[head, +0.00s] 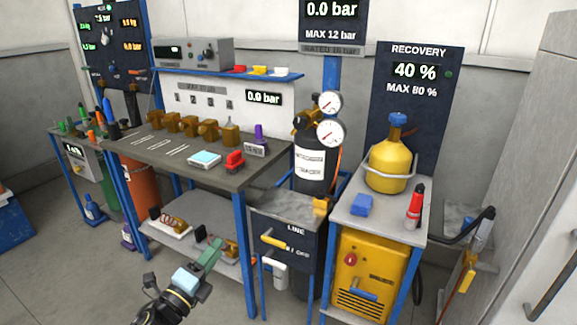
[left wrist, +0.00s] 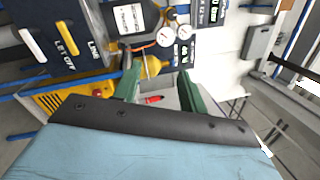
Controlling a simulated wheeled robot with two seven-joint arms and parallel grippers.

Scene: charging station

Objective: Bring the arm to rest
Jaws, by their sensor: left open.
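My left arm comes up from the bottom of the head view. Its gripper (head: 210,260) has green fingers and is in front of the workbench's lower shelf (head: 190,222). In the left wrist view the two green fingers of the gripper (left wrist: 160,92) stand apart, with nothing seen held between them. A small red object (left wrist: 154,99) shows through the gap, well beyond the fingers. My right gripper is in neither view.
The grey workbench (head: 140,147) carries brass fittings and a red clamp (head: 235,161). To its right stand a dark LINE box (head: 285,235), a black cylinder (head: 313,172) and a stand with a yellow tank (head: 391,165). Floor (head: 80,270) at lower left is clear.

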